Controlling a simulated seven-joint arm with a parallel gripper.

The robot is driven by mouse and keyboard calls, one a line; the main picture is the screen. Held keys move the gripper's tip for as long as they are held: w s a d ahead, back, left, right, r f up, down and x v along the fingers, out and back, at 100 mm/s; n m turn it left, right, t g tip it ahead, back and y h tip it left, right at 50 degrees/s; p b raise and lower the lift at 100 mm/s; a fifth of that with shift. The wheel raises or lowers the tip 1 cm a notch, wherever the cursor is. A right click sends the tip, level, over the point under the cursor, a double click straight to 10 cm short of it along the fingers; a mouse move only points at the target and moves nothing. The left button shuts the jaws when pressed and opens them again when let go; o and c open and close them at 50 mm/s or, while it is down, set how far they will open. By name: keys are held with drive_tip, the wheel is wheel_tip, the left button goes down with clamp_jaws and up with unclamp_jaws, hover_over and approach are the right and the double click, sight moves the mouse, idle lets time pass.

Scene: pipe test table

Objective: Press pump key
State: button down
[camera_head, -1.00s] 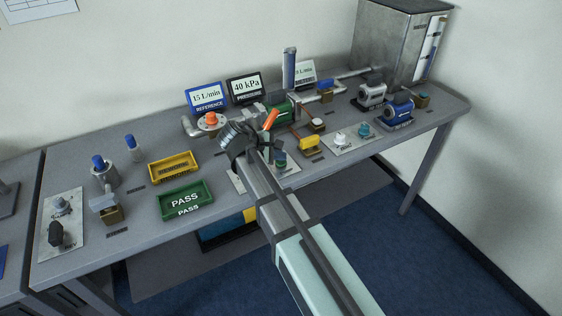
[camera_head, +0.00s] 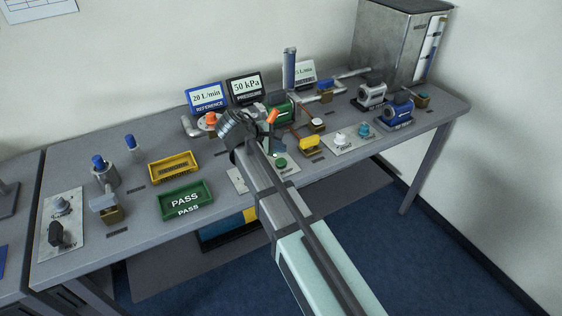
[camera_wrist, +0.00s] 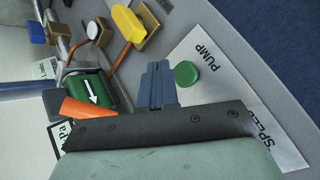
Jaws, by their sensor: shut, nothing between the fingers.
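The pump key is a round green button on a white panel (camera_wrist: 225,65) marked PUMP; the button (camera_wrist: 186,74) also shows in the head view (camera_head: 281,163), just right of my arm. In the wrist view my gripper (camera_wrist: 158,68) is shut and empty.
An orange lever (camera_wrist: 88,110) and a green pipe body (camera_wrist: 92,90) lie close to my gripper. A yellow-handled valve (camera_head: 310,143) stands right of the button. Display signs (camera_head: 207,97) reading 20 L/min and 50 kPa stand behind. A green PASS tray (camera_head: 186,201) lies left.

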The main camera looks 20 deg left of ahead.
drive_tip(key=shift+r, duration=1.4)
drive_tip(key=shift+w, duration=0.1)
